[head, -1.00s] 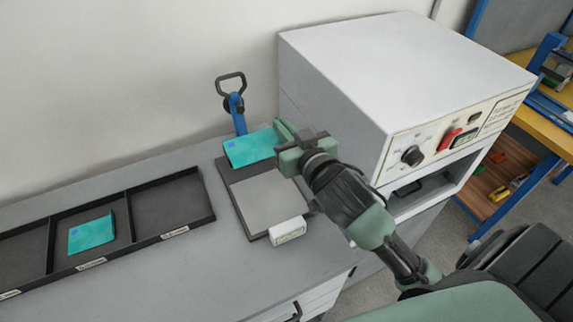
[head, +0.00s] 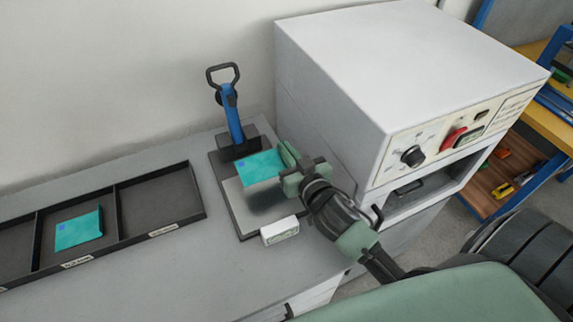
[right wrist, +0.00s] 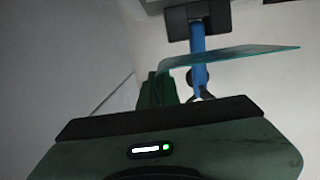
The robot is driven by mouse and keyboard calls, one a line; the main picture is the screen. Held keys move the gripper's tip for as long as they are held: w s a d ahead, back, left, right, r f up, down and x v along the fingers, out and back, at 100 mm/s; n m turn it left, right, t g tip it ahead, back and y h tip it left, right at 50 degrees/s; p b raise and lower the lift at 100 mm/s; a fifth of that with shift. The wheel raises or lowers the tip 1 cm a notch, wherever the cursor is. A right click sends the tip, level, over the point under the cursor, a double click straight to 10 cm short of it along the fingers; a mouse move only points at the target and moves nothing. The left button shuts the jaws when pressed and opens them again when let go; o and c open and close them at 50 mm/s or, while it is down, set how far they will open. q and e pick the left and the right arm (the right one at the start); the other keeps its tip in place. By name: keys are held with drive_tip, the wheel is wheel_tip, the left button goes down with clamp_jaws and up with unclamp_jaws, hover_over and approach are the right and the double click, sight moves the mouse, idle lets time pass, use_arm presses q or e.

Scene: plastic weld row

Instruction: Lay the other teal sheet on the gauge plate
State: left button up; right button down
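My right gripper (head: 285,160) is shut on the edge of a teal sheet (head: 258,167) with a blue mark at its corner. The sheet is held above the back part of the light grey gauge plate (head: 243,212), with a shadow below it. In the right wrist view the sheet (right wrist: 235,54) sticks out from the gripper fingers (right wrist: 160,88), roughly flat and slightly bent near the grip. A second teal sheet (head: 79,230) lies in the middle compartment of the black tray (head: 122,218). My left gripper is not in view.
A blue lever (head: 233,122) with a dark handle stands on a black block behind the plate. A small white labelled block (head: 280,230) sits at its front edge. A large white machine (head: 400,70) stands close on the right. The bench (head: 190,270) in front is clear.

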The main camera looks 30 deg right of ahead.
wheel_tip(320, 180, down, 5)
drive_tip(key=shift+b, duration=0.4)
drive_tip(key=shift+f, duration=0.1)
